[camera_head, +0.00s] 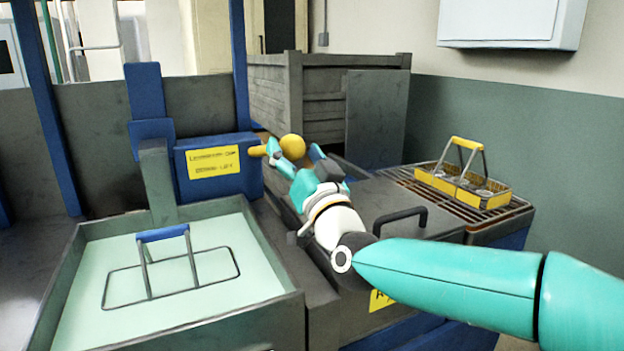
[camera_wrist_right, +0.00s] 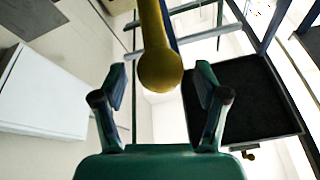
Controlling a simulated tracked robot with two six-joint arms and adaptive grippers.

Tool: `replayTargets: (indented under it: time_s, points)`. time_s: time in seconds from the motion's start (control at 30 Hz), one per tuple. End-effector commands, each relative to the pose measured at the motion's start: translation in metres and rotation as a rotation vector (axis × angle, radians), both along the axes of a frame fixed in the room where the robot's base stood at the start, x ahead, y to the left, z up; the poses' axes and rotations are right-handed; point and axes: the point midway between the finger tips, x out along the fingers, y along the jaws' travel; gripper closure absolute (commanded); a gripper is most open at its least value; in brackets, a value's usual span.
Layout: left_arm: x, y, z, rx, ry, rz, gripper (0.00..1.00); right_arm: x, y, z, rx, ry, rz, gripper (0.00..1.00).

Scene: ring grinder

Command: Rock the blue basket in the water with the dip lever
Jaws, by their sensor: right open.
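The blue basket (camera_head: 163,233) has a blue grip bar on wire uprights. Its thin wire frame shows at the surface of the pale green water (camera_head: 90,315) in the grey tank at the lower left; anything lower is hidden. The dip lever (camera_head: 292,146) shows as a yellow ball and a short yellow rod beside a blue box with a yellow label. My right gripper (camera_head: 294,157) is at the lever, fingers apart. In the right wrist view the lever's yellow rounded end (camera_wrist_right: 160,70) lies between the open fingers (camera_wrist_right: 160,92); contact cannot be told. My left gripper is out of view.
The blue box (camera_head: 220,185) stands behind the tank. A yellow carrier (camera_head: 463,187) stands on a slatted rack at the right. A grey slatted bin (camera_head: 272,98) is at the back.

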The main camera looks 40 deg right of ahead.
Motion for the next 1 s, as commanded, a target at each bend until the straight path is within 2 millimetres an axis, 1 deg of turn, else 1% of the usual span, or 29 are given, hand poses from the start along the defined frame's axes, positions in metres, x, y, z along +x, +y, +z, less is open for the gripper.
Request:
replayTargets:
  time_s: [0.3,0.5,0.6,0.7,1.0]
  points:
    - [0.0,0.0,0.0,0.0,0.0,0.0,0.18,-0.057,0.015,-0.022,0.001,-0.001,0.0,0.27]
    - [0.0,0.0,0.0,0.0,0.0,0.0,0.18,-0.084,0.022,-0.033,0.001,-0.001,0.0,0.27]
    - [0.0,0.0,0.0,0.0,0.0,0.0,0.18,-0.091,0.024,-0.036,0.001,0.0,-0.001,0.27]
    - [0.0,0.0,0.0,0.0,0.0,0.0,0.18,-0.094,0.025,-0.038,0.001,0.001,-0.001,0.27]
    - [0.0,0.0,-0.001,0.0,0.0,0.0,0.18,-0.094,0.025,-0.038,0.001,0.002,0.0,0.27]
